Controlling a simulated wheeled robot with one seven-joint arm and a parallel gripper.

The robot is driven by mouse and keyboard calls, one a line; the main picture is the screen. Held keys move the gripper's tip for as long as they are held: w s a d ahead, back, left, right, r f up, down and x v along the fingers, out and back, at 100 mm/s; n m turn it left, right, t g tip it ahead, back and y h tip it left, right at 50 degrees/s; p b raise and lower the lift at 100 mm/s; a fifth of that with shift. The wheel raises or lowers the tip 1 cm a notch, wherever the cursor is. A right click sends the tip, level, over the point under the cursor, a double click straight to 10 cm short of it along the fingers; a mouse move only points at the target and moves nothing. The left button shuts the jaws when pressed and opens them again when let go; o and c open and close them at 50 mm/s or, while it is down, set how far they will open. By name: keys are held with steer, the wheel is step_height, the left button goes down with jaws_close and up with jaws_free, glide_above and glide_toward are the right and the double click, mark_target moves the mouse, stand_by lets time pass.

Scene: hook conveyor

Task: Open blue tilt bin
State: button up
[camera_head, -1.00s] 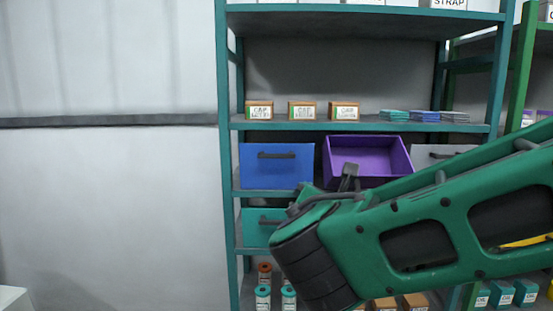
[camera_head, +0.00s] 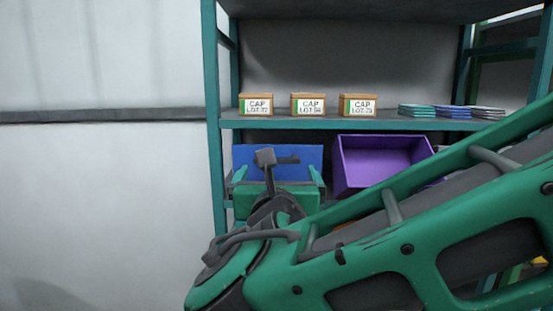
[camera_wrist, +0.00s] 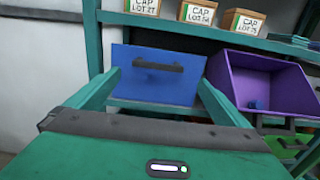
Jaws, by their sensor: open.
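The blue tilt bin (camera_head: 304,172) sits on the shelf left of the purple bin, with its flat front upright and closed. A dark bar handle (camera_wrist: 158,66) runs across the upper part of its front. My gripper (camera_head: 277,173) is in front of the blue bin, with my wrist hiding its lower part in the head view. In the wrist view my gripper (camera_wrist: 158,84) is open, its two green fingers wide apart to either side of the blue front. The handle lies between and above the fingertips, and nothing is held.
The purple bin (camera_head: 385,160) beside it is tilted open and juts out; a small blue item (camera_wrist: 252,103) lies inside. Boxes marked CAP (camera_head: 308,104) and flat stacks (camera_head: 417,110) stand on the shelf above. The shelf's left post (camera_head: 212,150) is near my gripper.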

steer(key=w, duration=1.1)
